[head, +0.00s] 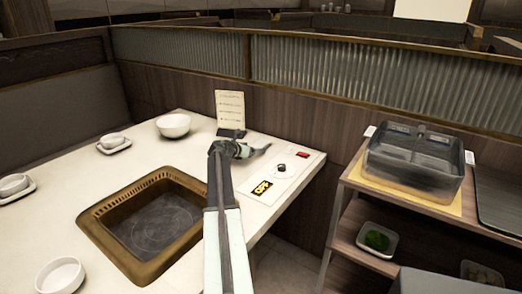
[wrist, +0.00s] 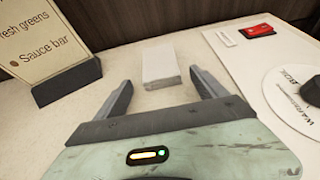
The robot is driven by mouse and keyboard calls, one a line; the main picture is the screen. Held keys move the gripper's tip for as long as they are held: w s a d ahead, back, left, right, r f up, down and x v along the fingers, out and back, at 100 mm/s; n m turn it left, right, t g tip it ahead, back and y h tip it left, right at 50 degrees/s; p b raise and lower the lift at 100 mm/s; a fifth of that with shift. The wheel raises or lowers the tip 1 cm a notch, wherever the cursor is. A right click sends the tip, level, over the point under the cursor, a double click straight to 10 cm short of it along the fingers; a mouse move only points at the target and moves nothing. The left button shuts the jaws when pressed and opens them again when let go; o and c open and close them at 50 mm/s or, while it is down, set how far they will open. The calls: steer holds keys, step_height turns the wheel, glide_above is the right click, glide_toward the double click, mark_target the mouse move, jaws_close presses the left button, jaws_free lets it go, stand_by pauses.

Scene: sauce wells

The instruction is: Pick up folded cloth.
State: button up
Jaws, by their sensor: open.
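The folded cloth (wrist: 160,65) is a small white stack lying on the pale tabletop in the wrist view. My gripper (wrist: 155,82) is open, with one dark finger on each side of the near end of the cloth. The fingers look apart from it; I cannot tell how far the tips are above the table. In the head view my gripper (head: 246,150) is over the back of the table, beside the menu card, and I cannot make out the cloth there.
A menu card (head: 230,108) in a dark stand is left of my gripper. A control panel (head: 282,172) with a knob and red switch is to the right. A sunken grill (head: 160,217) lies nearer. A white bowl (head: 173,125) is at the back left. A ribbed partition rises behind.

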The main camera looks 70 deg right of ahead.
steer(key=shift+x, duration=0.85)
steer(key=c, duration=1.4)
